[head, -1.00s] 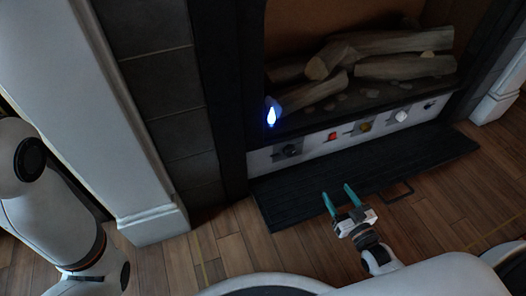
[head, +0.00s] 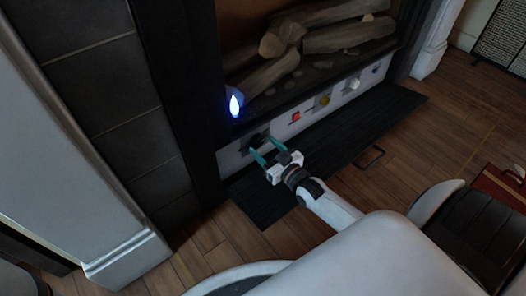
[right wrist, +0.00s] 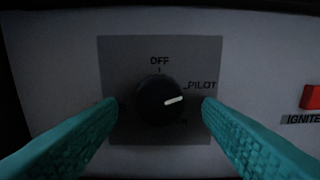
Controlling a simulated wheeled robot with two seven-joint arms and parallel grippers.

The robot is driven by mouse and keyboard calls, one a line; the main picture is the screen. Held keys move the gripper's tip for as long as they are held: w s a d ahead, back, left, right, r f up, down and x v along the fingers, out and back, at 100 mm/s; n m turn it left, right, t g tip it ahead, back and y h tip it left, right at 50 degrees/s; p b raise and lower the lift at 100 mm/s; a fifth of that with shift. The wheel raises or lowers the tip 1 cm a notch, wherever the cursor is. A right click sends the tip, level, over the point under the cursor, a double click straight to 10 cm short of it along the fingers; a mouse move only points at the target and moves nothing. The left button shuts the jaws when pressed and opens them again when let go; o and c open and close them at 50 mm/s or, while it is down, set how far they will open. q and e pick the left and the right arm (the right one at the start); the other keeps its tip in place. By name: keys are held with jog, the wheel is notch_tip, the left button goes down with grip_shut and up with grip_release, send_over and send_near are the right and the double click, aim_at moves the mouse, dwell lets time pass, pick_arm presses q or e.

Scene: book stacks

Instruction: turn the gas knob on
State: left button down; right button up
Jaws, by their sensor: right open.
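The gas knob (right wrist: 158,101) is round and black, on a grey plate (right wrist: 120,60) marked OFF at the top and PILOT at the upper right. Its white pointer points right and slightly up, near the PILOT mark. In the head view the knob (head: 258,139) is at the left end of the fireplace's control panel. My right gripper (head: 266,147) is open, its teal fingers on either side of the knob. In the right wrist view the fingers (right wrist: 160,110) stand left and right of the knob, with gaps showing. The plate's lower right marking is unclear. My left gripper is out of view.
A blue flame (head: 235,105) burns above the panel, beside the logs (head: 330,37). A dark lowered flap (head: 350,130) lies below the panel.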

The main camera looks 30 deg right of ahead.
jog(key=shift+w, duration=0.65)
jog(key=shift+a, duration=0.1)
jog(key=c, duration=1)
jog(key=shift+o, duration=0.2)
jog(key=shift+r+m+p, duration=0.25)
jog(key=shift+m+p, duration=1.05)
jog(key=shift+p, duration=0.15)
jog(key=m+p, duration=0.2)
jog(key=m, duration=0.1)
jog(key=shift+m, duration=0.3)
jog(key=m+p, duration=0.1)
jog(key=m, duration=0.2)
jog(key=shift+f+m, duration=0.1)
jog(key=shift+m, duration=0.2)
jog(key=shift+a+m+p, duration=0.1)
jog(key=shift+m+p, duration=0.35)
jog(key=shift+m, duration=1.45)
